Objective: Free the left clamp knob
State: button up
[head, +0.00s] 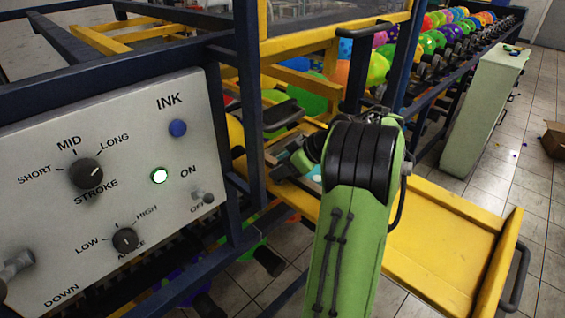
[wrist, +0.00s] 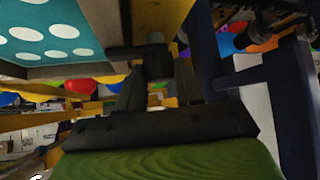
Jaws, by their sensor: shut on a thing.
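In the wrist view, a dark clamp knob (wrist: 157,63) sits between the two dark fingers of my gripper (wrist: 158,85). The fingers are closed against its sides, and a short stem shows above it. The knob is beside a teal plate with white dots (wrist: 45,32), which fills the upper left. I take this knob for the left clamp knob; the frames do not show its partner clearly. In the head view, my gripper (head: 290,160) is beyond my green arm, at the yellow frame. The knob cannot be made out there.
A grey control panel (head: 120,235) with dials and a lit green lamp stands at the left. Dark blue posts (head: 248,100) rise close to my gripper. A yellow tray (head: 450,240) lies to the right of my arm. Coloured balloons (head: 440,40) line a rack behind.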

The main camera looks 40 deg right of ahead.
jog(key=n+y+p, duration=0.1)
jog(key=p, duration=0.1)
jog(key=n+g+y+p, duration=0.1)
jog(key=n+p, duration=0.1)
jog(key=p, duration=0.1)
jog(key=r+n+y+p, duration=0.1)
jog(key=p, duration=0.2)
jog(key=shift+w+d+g, duration=0.1)
jog(key=shift+d+g, duration=0.15)
jog(key=shift+g, duration=0.15)
jog(key=n+p, duration=0.1)
jog(key=p, duration=0.1)
jog(key=n+g+y+p, duration=0.1)
jog(key=n+p, duration=0.1)
jog(key=p, duration=0.1)
jog(key=shift+w+d+g, duration=0.1)
jog(key=shift+w+g, duration=0.05)
jog(key=shift+g, duration=0.15)
jog(key=shift+w+f+n+g+y+p, duration=0.2)
jog(key=shift+n+g+y+p, duration=0.3)
jog(key=shift+n+p, duration=0.35)
jog(key=shift+d+f+n+g+y, duration=0.1)
jog(key=shift+f+n+g+y, duration=0.15)
jog(key=shift+n+g, duration=0.55)
jog(key=shift+w+n+g+y, duration=0.15)
jog(key=shift+n+g, duration=0.65)
jog(key=shift+n, duration=0.4)
jog(key=shift+w+n+g+y, duration=0.1)
jog(key=shift+n+g, duration=0.7)
jog(key=shift+n, duration=0.35)
